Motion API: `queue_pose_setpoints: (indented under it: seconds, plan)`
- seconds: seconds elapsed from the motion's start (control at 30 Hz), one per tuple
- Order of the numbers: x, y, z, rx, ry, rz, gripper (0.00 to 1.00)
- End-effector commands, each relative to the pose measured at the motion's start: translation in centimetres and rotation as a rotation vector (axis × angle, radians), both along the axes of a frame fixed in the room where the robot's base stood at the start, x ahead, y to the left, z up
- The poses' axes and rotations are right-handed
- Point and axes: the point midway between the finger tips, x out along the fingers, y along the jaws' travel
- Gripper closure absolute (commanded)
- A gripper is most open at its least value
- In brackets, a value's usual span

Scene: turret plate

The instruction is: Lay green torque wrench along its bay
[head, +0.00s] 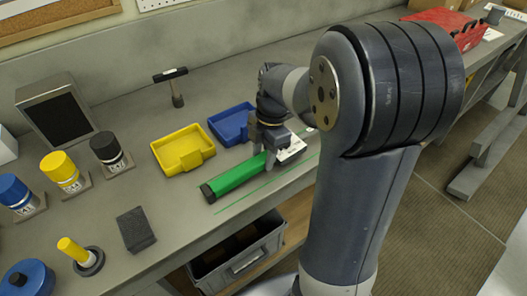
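The green torque wrench (233,177) shows as a long green bar with a dark near end. It lies slanted over the grey bench, and its far right part is hidden by my gripper and arm. My gripper (264,153) points down at that far part, with one finger on each side of the bar. I cannot tell whether the fingers press on it, or whether the bar rests on the bench. A thin green line (250,193) on the bench runs beside the wrench, roughly parallel to it. A white plate (291,148) shows just right of the gripper.
A yellow tray (183,150) and a blue tray (231,124) stand behind the wrench. A hammer (175,86) stands farther back. A black block (136,229) and coloured canisters (63,171) are at left. A grey crate (240,255) sits below the bench's front edge.

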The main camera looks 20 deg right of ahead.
Motion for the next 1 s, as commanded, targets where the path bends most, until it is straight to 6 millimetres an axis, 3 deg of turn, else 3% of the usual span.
queue_pose_setpoints:
  seconds: [0.13,0.37,0.53,1.0]
  plan:
    - [0.0,0.0,0.0,0.000,0.000,0.000,0.48]
    - [0.0,0.0,0.1,0.000,0.000,0.000,0.47]
    - [0.1,-0.1,1.1,-0.001,-0.004,-0.001,0.47]
    - [0.6,-1.7,10.4,-0.001,-0.004,-0.002,0.47]
